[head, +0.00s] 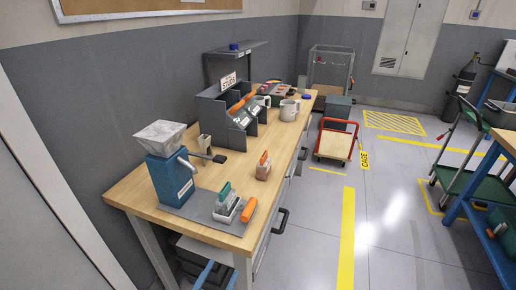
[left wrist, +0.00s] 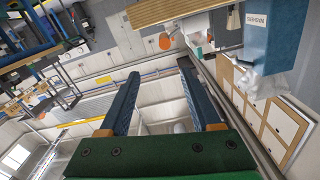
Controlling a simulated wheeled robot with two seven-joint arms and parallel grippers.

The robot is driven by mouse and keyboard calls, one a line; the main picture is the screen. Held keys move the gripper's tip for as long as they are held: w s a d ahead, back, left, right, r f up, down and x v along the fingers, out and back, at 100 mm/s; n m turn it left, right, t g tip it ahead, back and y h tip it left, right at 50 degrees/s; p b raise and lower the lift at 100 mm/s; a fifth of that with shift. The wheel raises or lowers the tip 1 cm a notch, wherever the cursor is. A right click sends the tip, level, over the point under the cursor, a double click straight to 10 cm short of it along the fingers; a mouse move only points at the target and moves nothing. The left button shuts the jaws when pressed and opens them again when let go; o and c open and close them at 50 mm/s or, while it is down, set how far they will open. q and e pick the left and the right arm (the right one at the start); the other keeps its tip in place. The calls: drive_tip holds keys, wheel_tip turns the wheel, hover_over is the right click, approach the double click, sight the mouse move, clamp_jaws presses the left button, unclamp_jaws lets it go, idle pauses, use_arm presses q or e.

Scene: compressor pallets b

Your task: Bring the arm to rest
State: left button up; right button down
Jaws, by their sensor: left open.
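My left gripper (left wrist: 159,68) shows in the left wrist view with two blue fingers spread wide on a green body. Nothing is between the fingers. In this tilted view, the wooden bench edge (left wrist: 175,10) and a blue machine (left wrist: 257,38) lie beyond and to the right of the fingers, apart from them. In the head view, a small blue strip shows low in front of the bench at the bottom edge; I cannot tell whether it is part of my gripper. My right gripper is in neither view.
The wooden workbench (head: 180,207) holds a blue machine with a hopper (head: 170,175), a grey mat with orange- and green-handled tools, a dark rack (head: 228,110) and mugs (head: 288,110). A red trolley (head: 336,140) stands beyond. Floor right of the bench (head: 390,220) is clear.

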use_arm(q)
drive_tip(key=s+a+f+n+g+y, duration=0.1)
drive_tip(key=s+a+f+g+y, duration=0.25)
drive_tip(key=f, duration=0.75)
drive_tip(key=s+a+f+n+g+y, duration=0.15)
drive_tip(key=s+f+g, duration=0.35)
drive_tip(key=f, duration=0.7)
drive_tip(key=s+a+f+g, duration=0.1)
drive_tip(key=s+f+g, duration=0.1)
drive_tip(key=s, duration=0.5)
drive_tip(key=s+a+f+n+g, duration=0.1)
drive_tip(key=s+a+f+g, duration=0.1)
drive_tip(key=s+f, duration=0.3)
drive_tip(key=s+a+f+g+y, duration=0.1)
drive_tip(key=s+a+f+g, duration=0.1)
drive_tip(key=s, duration=0.8)
drive_tip(key=shift+f+g, duration=0.75)
drive_tip(key=shift+f, duration=0.15)
